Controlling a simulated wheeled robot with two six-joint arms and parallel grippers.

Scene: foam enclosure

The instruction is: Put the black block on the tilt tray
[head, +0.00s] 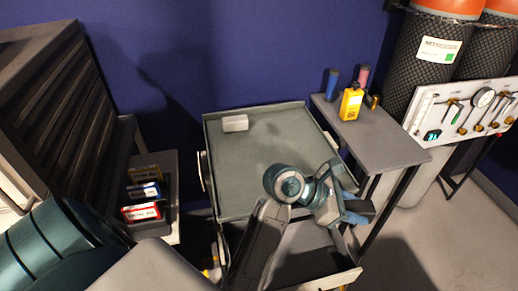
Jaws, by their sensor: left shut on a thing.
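The tilt tray (255,150) is a wide grey-green tray with a low rim, in the middle of the head view. A small white block (235,123) lies near its back left. My left gripper (350,200) is over the tray's right front part, at its right edge in the picture. It is shut on a dark thing, which I take to be the black block. My gripper hides most of it, so its shape is unclear. No other black block shows. I cannot tell how high it is above the tray. My right gripper is out of view.
A grey side table (385,140) stands right of the tray, with a yellow bottle (350,103) and several small items. Labelled boxes (143,192) sit on a low stand at left. A gauge panel (462,110) and cylinders (432,50) stand at right. The tray's middle is clear.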

